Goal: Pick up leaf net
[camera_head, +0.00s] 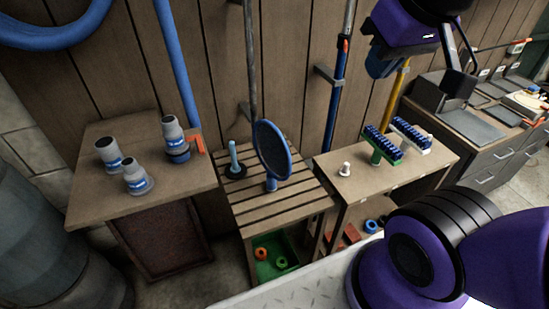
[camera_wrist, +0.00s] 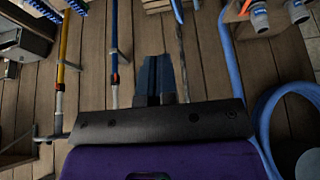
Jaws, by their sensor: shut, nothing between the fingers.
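The leaf net (camera_head: 272,150) has a dark oval mesh in a blue rim. It stands upright, its blue base on the slatted wooden table (camera_head: 277,206) in the middle of the head view. My gripper (camera_head: 458,83) is up at the top right of the head view, well to the right of the net and above the tables. In the wrist view its dark fingers (camera_wrist: 155,76) are together, with nothing between them.
Grey-and-blue bottles (camera_head: 134,178) stand on the left table (camera_head: 92,201). Brushes (camera_head: 383,144) and a small white piece (camera_head: 345,169) are on the right table. Poles (camera_head: 337,95) and a blue hose (camera_head: 176,65) line the wall. A green crate (camera_head: 289,252) sits below the net's table.

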